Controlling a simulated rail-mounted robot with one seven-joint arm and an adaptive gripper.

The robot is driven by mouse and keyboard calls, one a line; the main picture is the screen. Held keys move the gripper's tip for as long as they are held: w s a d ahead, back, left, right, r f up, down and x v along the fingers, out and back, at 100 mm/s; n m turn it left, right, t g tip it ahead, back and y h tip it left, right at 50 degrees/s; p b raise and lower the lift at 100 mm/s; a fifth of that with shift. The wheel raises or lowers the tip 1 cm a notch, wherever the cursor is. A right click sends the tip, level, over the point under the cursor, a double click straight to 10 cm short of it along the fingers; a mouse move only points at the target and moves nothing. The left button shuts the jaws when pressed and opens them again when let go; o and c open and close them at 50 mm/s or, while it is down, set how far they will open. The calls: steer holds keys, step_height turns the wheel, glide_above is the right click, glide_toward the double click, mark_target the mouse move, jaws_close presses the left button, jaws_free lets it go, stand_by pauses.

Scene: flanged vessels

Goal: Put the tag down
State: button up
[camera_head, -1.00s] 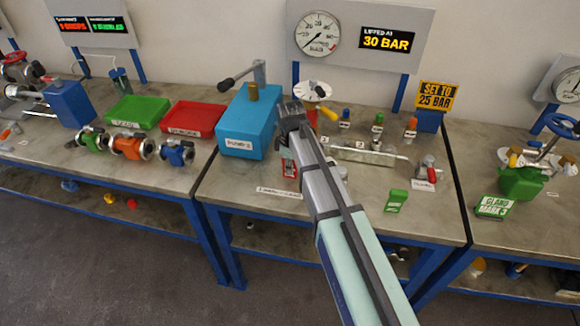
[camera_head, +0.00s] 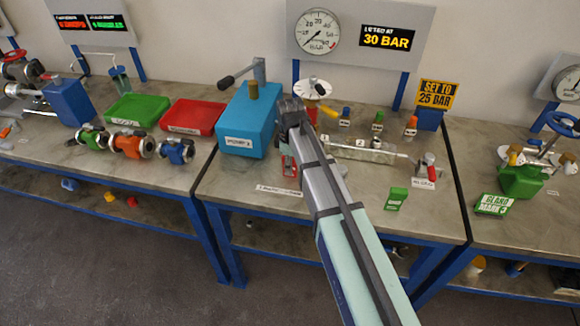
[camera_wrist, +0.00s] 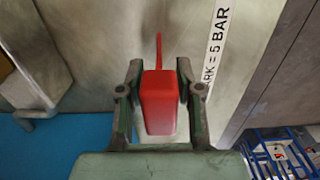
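A red tag (camera_wrist: 160,100) with a thin red strip at its far end sits between the two fingers of my gripper (camera_wrist: 160,92) in the wrist view. The fingers close on it from both sides. In the head view a small red piece (camera_head: 289,167) shows just left of my arm, in front of the blue pump box (camera_head: 246,125); the arm hides most of my gripper there. Below the tag is the grey bench top (camera_head: 250,178), with a white label strip (camera_wrist: 217,48) reading "ARK = 5 BAR". I cannot tell whether the tag touches the bench.
A green tag (camera_head: 396,199) lies right of my arm. A metal block (camera_head: 365,151) with coloured valves behind it stands at the back. A red tray (camera_head: 192,118) and a green tray (camera_head: 137,108) are on the left bench. Bare bench shows near the front edge.

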step_height(320, 180, up, 11)
steer(key=shift+r+b, duration=0.2)
steer(key=shift+b, duration=0.95)
